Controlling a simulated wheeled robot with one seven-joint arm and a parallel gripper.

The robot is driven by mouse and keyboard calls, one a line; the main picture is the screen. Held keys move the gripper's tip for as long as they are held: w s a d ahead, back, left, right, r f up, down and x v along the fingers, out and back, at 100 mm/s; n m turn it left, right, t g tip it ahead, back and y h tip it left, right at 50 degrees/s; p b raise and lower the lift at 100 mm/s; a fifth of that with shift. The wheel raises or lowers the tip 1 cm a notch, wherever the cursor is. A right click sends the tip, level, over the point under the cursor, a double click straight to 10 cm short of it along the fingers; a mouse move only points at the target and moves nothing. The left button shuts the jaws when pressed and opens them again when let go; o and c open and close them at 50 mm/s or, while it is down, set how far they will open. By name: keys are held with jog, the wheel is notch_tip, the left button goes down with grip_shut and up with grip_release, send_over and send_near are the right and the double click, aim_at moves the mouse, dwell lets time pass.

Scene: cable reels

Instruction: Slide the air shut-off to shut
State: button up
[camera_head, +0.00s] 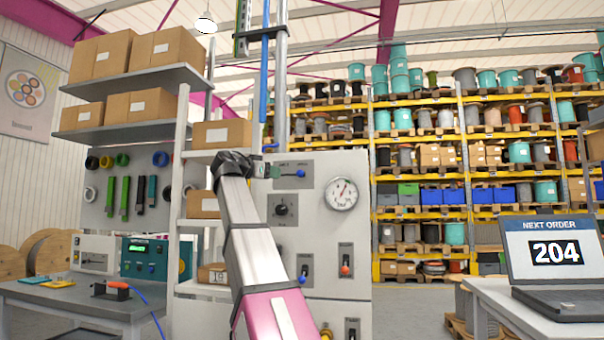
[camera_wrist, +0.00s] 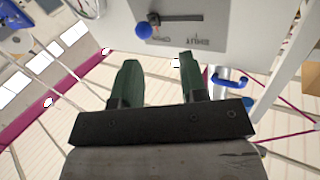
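The air shut-off is a blue knob (camera_head: 300,173) on a grey plate (camera_head: 285,182) near the top of the pale control panel. In the wrist view, which is upside down, the blue knob (camera_wrist: 143,31) sits at one end of a dark slot. The label near the knob looks like OPEN, and SHUT is near the other end. My gripper (camera_wrist: 158,75) is open, its two green fingers apart with nothing between them. The fingertips are near the plate's edge, seemingly apart from the knob. In the head view my gripper is mostly hidden by my own wrist.
The panel also carries a rotary knob (camera_head: 283,208), a pressure gauge (camera_head: 342,194) and lower switches (camera_head: 346,262). A shelf with cardboard boxes (camera_head: 222,133) stands close on the left. A blue pipe fitting (camera_wrist: 232,79) is beside the fingers.

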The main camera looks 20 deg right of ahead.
aim_at(298, 173)
jog(key=shift+m+g, duration=0.4)
jog(key=shift+m, duration=0.3)
jog(key=d, duration=0.3)
jog(key=w+d, duration=0.1)
jog(key=d, duration=0.3)
jog(key=w+d, duration=0.1)
jog(key=d, duration=0.3)
jog(key=shift+r, duration=0.4)
